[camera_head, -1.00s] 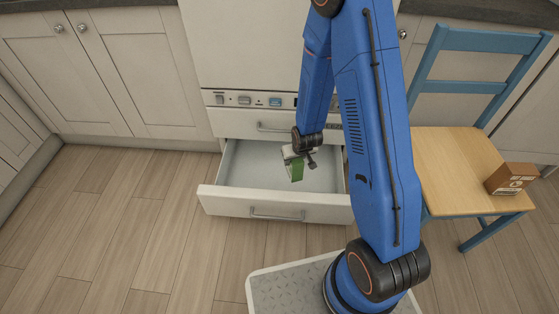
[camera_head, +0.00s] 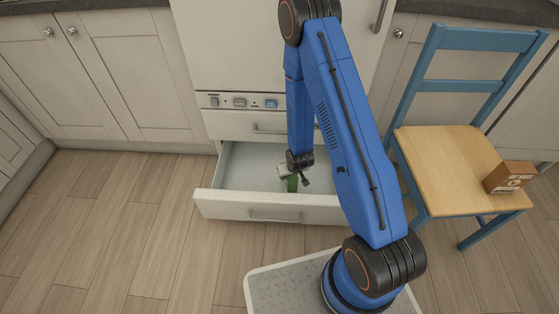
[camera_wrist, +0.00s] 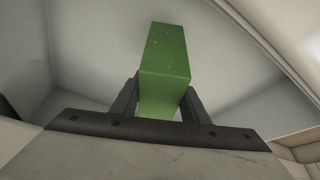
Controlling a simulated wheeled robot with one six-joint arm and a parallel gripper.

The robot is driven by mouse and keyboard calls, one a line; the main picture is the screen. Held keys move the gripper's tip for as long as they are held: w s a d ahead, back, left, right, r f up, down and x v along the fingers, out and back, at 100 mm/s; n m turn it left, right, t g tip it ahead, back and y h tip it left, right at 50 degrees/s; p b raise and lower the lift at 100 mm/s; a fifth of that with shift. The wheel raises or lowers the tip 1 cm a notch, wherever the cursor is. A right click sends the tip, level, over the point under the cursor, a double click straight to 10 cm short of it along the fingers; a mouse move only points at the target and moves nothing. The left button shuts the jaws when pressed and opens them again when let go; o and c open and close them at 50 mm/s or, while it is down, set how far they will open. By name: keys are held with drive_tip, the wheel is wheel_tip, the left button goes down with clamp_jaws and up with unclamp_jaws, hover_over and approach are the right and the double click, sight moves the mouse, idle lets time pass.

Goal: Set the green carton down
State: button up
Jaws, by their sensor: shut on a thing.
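The green carton (camera_head: 292,184) is inside the open drawer (camera_head: 246,206) in the head view, partly hidden by my gripper (camera_head: 287,174). In the wrist view the carton (camera_wrist: 165,65) stands out between the two dark fingers of my gripper (camera_wrist: 160,98). The gripper is shut on it, with a finger at each side. The drawer's pale floor and walls surround the carton. I cannot tell whether the carton touches the drawer floor.
A blue chair (camera_head: 446,160) with a wooden seat stands at the right, with a brown box (camera_head: 510,177) on its seat. White cabinets (camera_head: 110,80) line the back. The drawer floor left of the carton is clear, as is the wooden floor (camera_head: 120,220) at the left.

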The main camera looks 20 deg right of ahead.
drive_tip(key=x, duration=0.3)
drive_tip(key=shift+f, duration=0.15)
drive_tip(key=w, duration=0.8)
drive_tip(key=w+a+f, duration=0.1)
drive_tip(key=w, duration=0.3)
drive_tip(key=shift+s+f, duration=0.1)
drive_tip(key=o, duration=1.3)
